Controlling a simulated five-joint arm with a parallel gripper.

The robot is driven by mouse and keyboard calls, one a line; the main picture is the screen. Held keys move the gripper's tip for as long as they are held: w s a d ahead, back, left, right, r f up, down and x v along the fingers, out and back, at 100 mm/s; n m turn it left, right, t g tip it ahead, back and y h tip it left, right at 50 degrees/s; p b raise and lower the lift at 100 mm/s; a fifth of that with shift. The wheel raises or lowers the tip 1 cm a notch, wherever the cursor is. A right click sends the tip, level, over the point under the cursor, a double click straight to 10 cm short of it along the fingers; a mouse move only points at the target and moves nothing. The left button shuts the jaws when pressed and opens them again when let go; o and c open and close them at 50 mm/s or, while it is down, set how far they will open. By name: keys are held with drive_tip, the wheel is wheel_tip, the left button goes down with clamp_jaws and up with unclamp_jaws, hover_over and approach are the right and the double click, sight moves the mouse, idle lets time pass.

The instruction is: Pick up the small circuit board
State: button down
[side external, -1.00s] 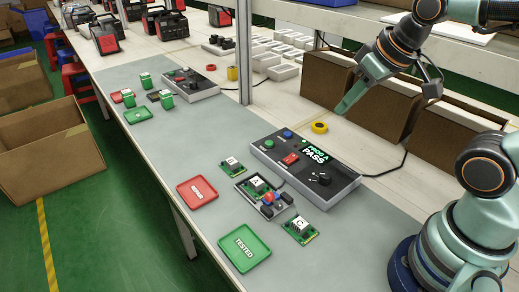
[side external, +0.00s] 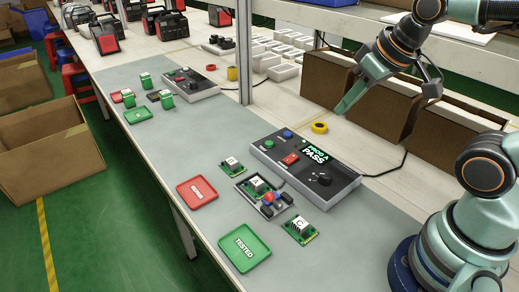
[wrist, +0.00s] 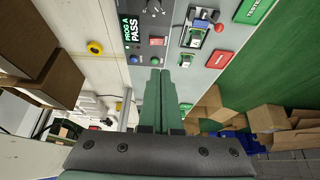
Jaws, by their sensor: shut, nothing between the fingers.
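Three small green circuit boards with white labels lie on the grey mat. One board marked A (side external: 257,184) sits in a small grey fixture (side external: 268,203) with a red-topped clamp. One board marked C (side external: 300,229) lies on the right, near the green TESTED tray (side external: 243,247). Another board (side external: 231,164) lies behind the fixture; its letter is hard to read. It also shows in the wrist view (wrist: 186,60). My gripper (side external: 344,106) is shut and empty, raised above the back of the bench, apart from all boards. Its fingers (wrist: 161,72) point forward in the wrist view.
A grey programmer box (side external: 305,168) reading PROG A PASS stands behind the fixture. A red tray (side external: 197,192) lies at the front edge. A yellow tape roll (side external: 319,127) and brown boxes (side external: 380,105) are near my gripper. A second station stands farther left.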

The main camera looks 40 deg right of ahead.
drive_tip(key=c, duration=0.8)
unclamp_jaws()
drive_tip(key=shift+o, duration=0.2)
drive_tip(key=shift+w, duration=0.1)
drive_tip(key=m+g, duration=0.6)
drive_tip(key=m, duration=1.2)
hover_over(255, 182)
wheel_tip(255, 182, down, 12)
wheel_tip(255, 182, down, 6)
drive_tip(key=shift+d+f, duration=0.1)
drive_tip(key=shift+f, duration=2.8)
